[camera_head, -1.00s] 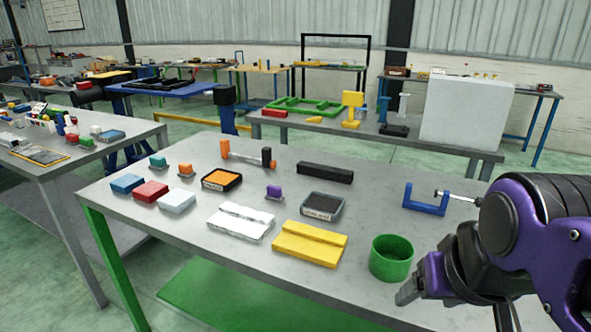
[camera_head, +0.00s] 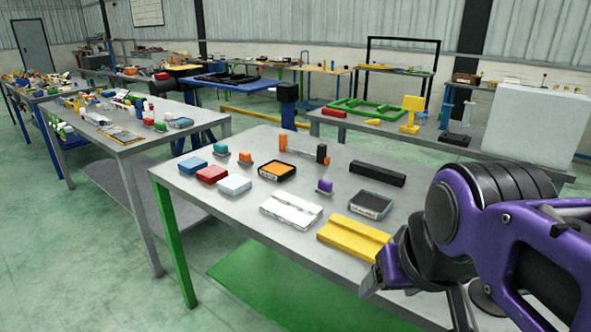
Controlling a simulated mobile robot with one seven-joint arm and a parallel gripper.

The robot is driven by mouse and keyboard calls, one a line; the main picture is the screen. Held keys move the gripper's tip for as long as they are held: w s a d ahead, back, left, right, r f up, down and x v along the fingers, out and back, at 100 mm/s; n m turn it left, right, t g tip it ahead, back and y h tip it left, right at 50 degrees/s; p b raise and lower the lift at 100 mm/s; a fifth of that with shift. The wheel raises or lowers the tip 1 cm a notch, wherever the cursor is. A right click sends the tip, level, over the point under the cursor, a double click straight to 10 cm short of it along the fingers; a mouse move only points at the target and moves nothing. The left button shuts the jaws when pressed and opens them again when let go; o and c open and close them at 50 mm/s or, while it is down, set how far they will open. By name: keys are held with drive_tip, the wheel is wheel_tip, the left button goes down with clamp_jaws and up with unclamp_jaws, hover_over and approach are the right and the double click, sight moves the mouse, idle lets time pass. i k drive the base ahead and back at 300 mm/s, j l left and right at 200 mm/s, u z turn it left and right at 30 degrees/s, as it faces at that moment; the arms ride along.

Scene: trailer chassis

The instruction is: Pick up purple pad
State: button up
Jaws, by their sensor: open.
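The purple pad (camera_head: 324,186) is a small purple block on a thin grey base. It stands on the grey table (camera_head: 262,237) between the orange-topped tray and the dark grey tray. My gripper (camera_head: 372,284) is at the lower right, above the table's front edge and close to the yellow block. It is well to the right of and nearer than the purple pad, apart from it. The gripper is seen from the side, open, with nothing seen between its fingers.
Near the pad are the orange-topped tray (camera_head: 277,170), the dark grey tray (camera_head: 371,205), a white ridged block (camera_head: 291,209), a yellow block (camera_head: 352,237) and a black bar (camera_head: 377,173). Floor at left is clear.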

sight(324, 188)
drive_tip(key=i+j, duration=0.2)
drive_tip(key=j, duration=0.2)
drive_tip(key=i+j+z, duration=0.1)
drive_tip(key=j, duration=0.25)
drive_tip(key=i+j, duration=0.3)
drive_tip(key=k+j+z, duration=0.2)
drive_tip(key=j+z, duration=0.1)
drive_tip(key=j, duration=0.55)
drive_tip(key=k+j, duration=0.15)
drive_tip(key=j, duration=0.45)
drive_tip(key=i+l, duration=0.15)
drive_tip(key=l, duration=0.2)
drive_tip(key=i+l+u, duration=0.15)
drive_tip(key=l, duration=0.6)
drive_tip(key=i+u, duration=0.05)
